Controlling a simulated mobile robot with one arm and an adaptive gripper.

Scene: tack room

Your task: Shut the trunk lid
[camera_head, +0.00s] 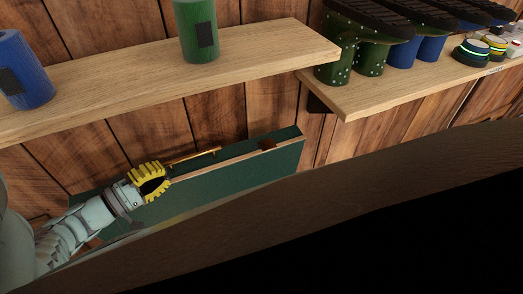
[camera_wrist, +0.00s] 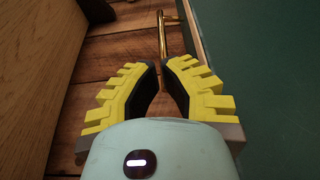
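The trunk lid (camera_head: 235,173) shows in the head view as a long dark green panel with a pale wood edge, standing raised in front of the plank wall. A brass bar (camera_head: 195,156) runs along its far side. The lid (camera_wrist: 265,80) fills the right of the wrist view, with the brass bar (camera_wrist: 162,35) at the top centre. My gripper (camera_head: 166,174), with yellow ribbed fingers, is beside the lid's left part. In the wrist view my gripper (camera_wrist: 159,64) is partly open and empty, its tips a narrow gap apart, short of the bar. The trunk's body cannot be made out.
A wooden shelf (camera_head: 120,88) above holds a blue cylinder (camera_head: 24,72) and a green cylinder (camera_head: 197,30). A large dark brown surface (camera_head: 350,225) blocks the lower right.

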